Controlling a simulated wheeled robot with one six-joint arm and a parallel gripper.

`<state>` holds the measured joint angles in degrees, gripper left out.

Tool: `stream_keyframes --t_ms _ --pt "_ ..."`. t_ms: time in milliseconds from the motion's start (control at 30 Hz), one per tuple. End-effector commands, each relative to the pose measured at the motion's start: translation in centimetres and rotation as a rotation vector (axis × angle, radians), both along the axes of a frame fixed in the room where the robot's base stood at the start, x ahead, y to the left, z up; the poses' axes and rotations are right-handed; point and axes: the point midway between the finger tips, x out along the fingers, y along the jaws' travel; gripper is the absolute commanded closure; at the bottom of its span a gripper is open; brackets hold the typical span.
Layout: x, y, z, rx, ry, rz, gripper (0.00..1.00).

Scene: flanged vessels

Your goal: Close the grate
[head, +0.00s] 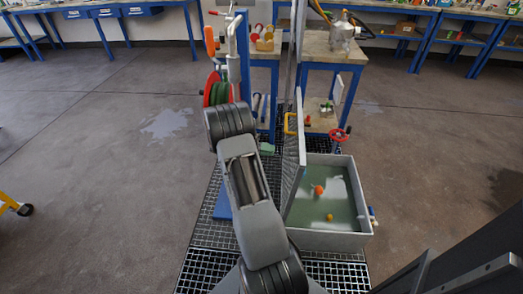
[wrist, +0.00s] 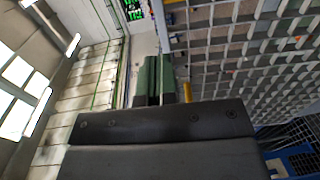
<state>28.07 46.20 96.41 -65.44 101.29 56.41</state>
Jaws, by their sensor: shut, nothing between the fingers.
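The grate (head: 299,150) stands upright, raised along the left side of a grey box (head: 330,241) in the head view. A yellow handle (head: 290,124) sticks out from its left face. In the wrist view a large grid (wrist: 240,65), which looks like the grate, fills the upper right. A small yellow piece (wrist: 187,91), probably the handle, shows just right of my fingers. My gripper (wrist: 154,80) is shut and empty; I cannot tell whether it touches anything.
The box holds murky green liquid with an orange ball (head: 319,190) and a yellow ball (head: 329,217). A red valve wheel (head: 338,135) sits behind it. A blue-legged table (head: 335,55) stands behind. Open concrete floor (head: 430,160) lies to the right.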

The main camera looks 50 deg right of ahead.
Motion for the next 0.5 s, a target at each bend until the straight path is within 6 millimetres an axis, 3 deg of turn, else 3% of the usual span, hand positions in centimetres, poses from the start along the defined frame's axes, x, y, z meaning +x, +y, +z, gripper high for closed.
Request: stream_keyframes --t_ms 200,500 --pt "-3.4 -2.4 -0.4 0.002 0.000 -0.002 1.00" --pt "-6.3 -4.5 -0.8 0.003 0.000 0.000 1.00"
